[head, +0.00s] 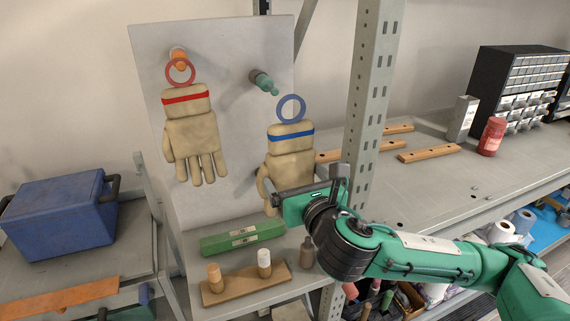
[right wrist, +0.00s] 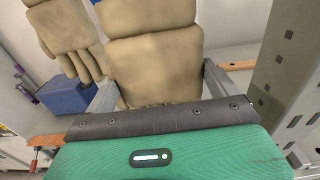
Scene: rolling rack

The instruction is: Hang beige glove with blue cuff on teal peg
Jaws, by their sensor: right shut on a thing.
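The beige glove with the blue cuff (head: 291,148) hangs upright in front of the grey panel, its blue ring (head: 291,108) at the top. My right gripper (head: 290,195) is shut on this glove near its lower part; the glove also fills the middle of the right wrist view (right wrist: 158,65), between the two fingers. The teal peg (head: 263,82) sticks out of the panel, up and to the left of the blue ring. The ring appears apart from the peg, though depth is hard to judge. My left gripper is not in view.
A beige glove with a red cuff (head: 192,132) hangs by its red ring on an orange peg (head: 179,58) at the left. A grey upright post (head: 370,95) stands close to the right. Below are a green box (head: 242,238) and a wooden block with pegs (head: 246,284).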

